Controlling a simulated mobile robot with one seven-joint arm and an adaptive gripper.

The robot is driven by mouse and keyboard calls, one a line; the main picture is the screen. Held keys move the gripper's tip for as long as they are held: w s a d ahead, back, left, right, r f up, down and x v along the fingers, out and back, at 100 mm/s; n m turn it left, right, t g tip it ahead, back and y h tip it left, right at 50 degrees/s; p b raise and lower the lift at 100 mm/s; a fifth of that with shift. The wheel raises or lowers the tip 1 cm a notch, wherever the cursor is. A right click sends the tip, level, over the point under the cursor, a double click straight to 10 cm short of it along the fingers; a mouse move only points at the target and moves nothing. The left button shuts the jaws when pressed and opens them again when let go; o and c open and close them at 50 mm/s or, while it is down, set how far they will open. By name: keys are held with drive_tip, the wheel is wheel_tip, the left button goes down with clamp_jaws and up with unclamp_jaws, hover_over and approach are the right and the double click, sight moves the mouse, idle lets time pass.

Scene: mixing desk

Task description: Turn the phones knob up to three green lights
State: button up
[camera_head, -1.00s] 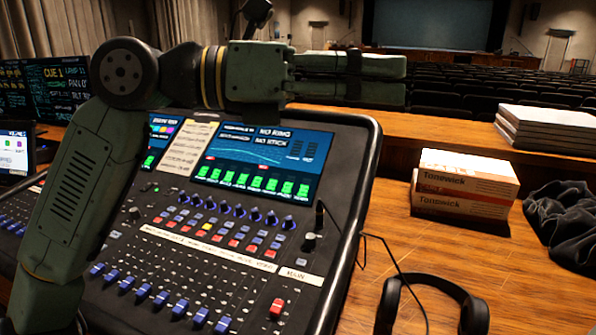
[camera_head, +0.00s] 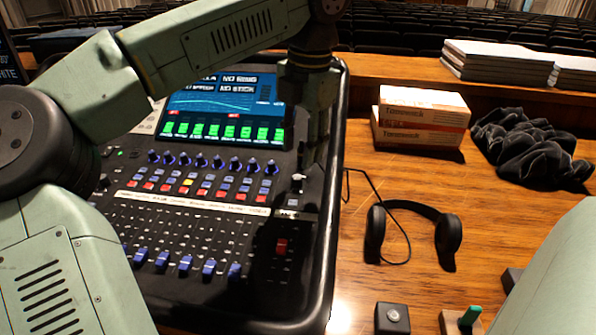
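The mixing desk (camera_head: 325,240) fills the left and middle of the view. A small dark knob with a pale top (camera_head: 298,182) stands alone near its right edge; it looks like the phones knob, but I cannot read a label. I cannot make out any lights beside it. My arm reaches across the top of the view and bends down at the right of the desk's screen (camera_head: 222,105). My gripper (camera_head: 314,140) points down in shadow above and behind that knob, apparently apart from it. Its fingers blend into the dark desk, so their opening is unclear.
Rows of blue knobs (camera_head: 200,160) and several faders (camera_head: 186,263) lie left of the knob. Headphones (camera_head: 447,235) lie on the wooden table to the right, their cable near the desk edge. Boxes (camera_head: 422,115), dark cloth (camera_head: 530,145) and white stacks (camera_head: 497,62) stand farther back.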

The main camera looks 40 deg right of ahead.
sight(297, 177)
drive_tip(key=f, duration=0.6)
drive_tip(key=shift+w+f, duration=0.15)
drive_tip(key=shift+w, duration=0.15)
drive_tip(key=shift+c, duration=0.2)
clamp_jaws()
